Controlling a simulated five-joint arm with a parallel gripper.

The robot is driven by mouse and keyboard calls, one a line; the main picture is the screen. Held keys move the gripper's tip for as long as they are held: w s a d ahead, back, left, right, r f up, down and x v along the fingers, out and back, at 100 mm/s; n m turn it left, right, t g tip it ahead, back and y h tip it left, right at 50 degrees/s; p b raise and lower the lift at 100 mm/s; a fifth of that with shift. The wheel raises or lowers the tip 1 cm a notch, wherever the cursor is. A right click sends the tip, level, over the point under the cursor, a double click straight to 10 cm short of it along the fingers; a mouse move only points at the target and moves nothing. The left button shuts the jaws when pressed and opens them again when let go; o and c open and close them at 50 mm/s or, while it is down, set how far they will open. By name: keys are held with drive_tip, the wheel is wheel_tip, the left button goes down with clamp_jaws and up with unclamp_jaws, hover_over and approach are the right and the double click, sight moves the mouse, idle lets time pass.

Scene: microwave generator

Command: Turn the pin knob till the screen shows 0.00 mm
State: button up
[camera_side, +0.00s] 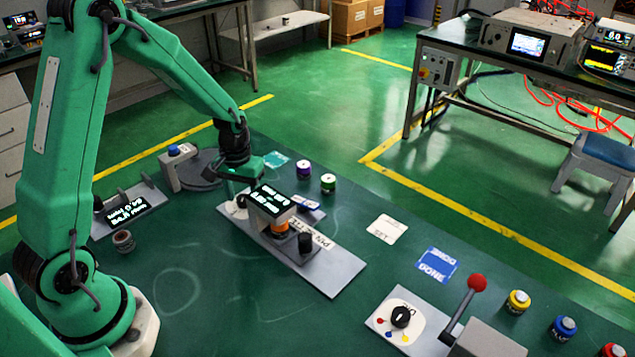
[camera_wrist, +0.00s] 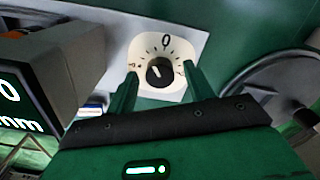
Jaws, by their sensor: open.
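My gripper (camera_wrist: 160,70) is open, with its two green fingers on either side of a black pin knob (camera_wrist: 158,74) in the wrist view. I cannot tell how deep the fingers reach around it. The knob has a white pointer tilted a little left of the 0 mark on a white dial (camera_wrist: 178,92). The screen (camera_wrist: 18,102) at the left edge shows part of a "0" and "mm". In the side view the screen (camera_side: 269,199) is on a block on a grey plate (camera_side: 335,268); its text is too small to read. My gripper hides the knob there.
A second screen (camera_side: 127,211) stands to the left. Purple and green cylinders (camera_side: 304,171) stand behind the plate.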

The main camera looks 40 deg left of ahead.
sight(243, 199)
drive_tip(key=shift+r, duration=3.95)
drive_tip(key=shift+s+d+r, duration=0.15)
drive_tip(key=shift+d+r, duration=0.05)
drive_tip(key=shift+r, duration=0.2)
drive_tip(key=s+d+r+m+t, duration=0.2)
drive_tip(key=s+d+r, duration=0.2)
drive_tip(key=s+r, duration=0.3)
drive_tip(key=s+d+r+m+t, duration=0.3)
drive_tip(key=s+d+r, duration=0.1)
drive_tip(key=s+r, duration=0.3)
drive_tip(key=shift+s+d+r+t, duration=0.25)
drive_tip(key=shift+s+d+t, duration=0.05)
drive_tip(key=shift+s, duration=0.85)
